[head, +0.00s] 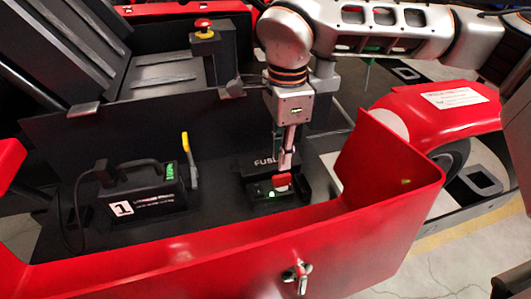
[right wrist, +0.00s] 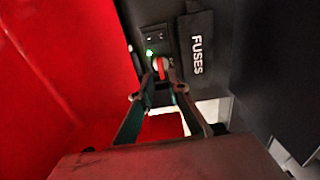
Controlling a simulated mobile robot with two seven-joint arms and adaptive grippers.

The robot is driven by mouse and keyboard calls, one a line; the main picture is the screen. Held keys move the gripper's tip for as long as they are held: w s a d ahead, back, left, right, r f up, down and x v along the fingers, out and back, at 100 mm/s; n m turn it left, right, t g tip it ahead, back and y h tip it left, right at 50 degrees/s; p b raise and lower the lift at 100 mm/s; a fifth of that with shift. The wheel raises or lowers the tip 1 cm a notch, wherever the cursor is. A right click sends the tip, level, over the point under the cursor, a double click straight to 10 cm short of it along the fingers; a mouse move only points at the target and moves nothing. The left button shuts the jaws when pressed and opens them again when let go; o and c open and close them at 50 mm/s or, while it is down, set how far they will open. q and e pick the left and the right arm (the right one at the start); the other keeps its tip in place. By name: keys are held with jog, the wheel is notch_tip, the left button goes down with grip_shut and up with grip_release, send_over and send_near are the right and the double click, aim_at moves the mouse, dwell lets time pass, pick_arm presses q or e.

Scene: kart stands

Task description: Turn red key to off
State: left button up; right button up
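The red key (head: 282,181) sits on a small black switch box (head: 262,194) inside the red-walled kart bay. A green light glows on the box beside the key. My right gripper (head: 284,170) reaches down from above, its fingertips at the key. In the right wrist view, the red key (right wrist: 160,68) shows between the two fingertips (right wrist: 160,76), which are close together and appear to pinch it. The fingers partly hide the key, so its exact angle is hard to tell. My left gripper is not in view.
A black fuse box (head: 262,161) marked FUSES stands right behind the switch. A battery case (head: 140,192) marked 1 and a yellow-handled lever (head: 188,155) stand to the left. The red front wall (head: 230,245) and a red emergency button (head: 203,24) are also near.

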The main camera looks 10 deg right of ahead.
aim_at(282, 175)
jog(key=shift+w+d+f, duration=0.1)
jog(key=shift+d+f, duration=0.05)
jog(key=shift+f, duration=0.2)
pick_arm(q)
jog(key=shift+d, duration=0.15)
pick_arm(e)
jog(key=shift+f, duration=3.55)
jog(key=shift+c, duration=0.4)
grip_shut()
